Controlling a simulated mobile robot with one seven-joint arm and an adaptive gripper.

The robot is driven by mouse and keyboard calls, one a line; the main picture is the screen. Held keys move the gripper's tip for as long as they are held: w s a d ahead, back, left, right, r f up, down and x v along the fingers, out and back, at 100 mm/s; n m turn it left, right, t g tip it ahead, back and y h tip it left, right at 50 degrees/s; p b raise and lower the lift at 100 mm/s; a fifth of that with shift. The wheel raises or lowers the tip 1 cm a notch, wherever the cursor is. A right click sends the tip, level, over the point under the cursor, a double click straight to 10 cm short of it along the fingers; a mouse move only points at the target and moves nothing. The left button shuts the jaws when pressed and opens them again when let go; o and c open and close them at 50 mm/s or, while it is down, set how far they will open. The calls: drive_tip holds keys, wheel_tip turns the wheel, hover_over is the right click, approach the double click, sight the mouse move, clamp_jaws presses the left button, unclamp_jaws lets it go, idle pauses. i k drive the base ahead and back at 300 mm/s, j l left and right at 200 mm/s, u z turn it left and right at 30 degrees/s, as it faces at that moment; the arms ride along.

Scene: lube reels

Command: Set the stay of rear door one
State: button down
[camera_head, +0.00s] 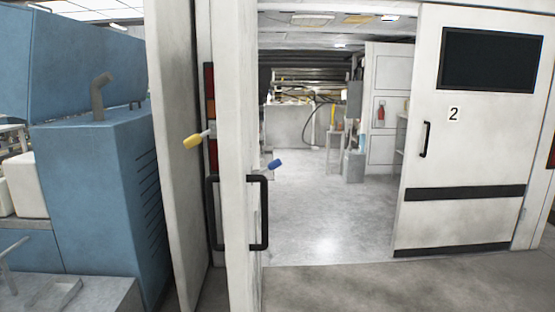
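A white door (236,110), seen nearly edge-on, stands open at left centre; no number shows on it, so I cannot confirm it is door one. Black bar handles (264,212) show at its edge. A lever with a yellow grip (193,141) sticks out left of this door, and one with a blue grip (273,165) sticks out on its right side. I cannot tell which of these is the stay, or whether it is set. A door marked 2 (478,130) is at the right, with a dark window and black handle. My gripper is not in view.
Between the doors is an opening onto a grey floor (330,215), clear near the threshold. Inside are stands (336,150) and a wall panel with a red extinguisher-like object (381,112). A blue machine (95,190) fills the left, beside a white panel (175,120).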

sight(275, 164)
drive_tip(key=l, duration=0.25)
drive_tip(key=i+l+u, duration=0.15)
drive_tip(key=l, duration=0.15)
drive_tip(key=i+j, duration=0.2)
drive_tip(key=i, duration=0.3)
drive_tip(key=i+j, duration=0.25)
drive_tip(key=i, duration=0.2)
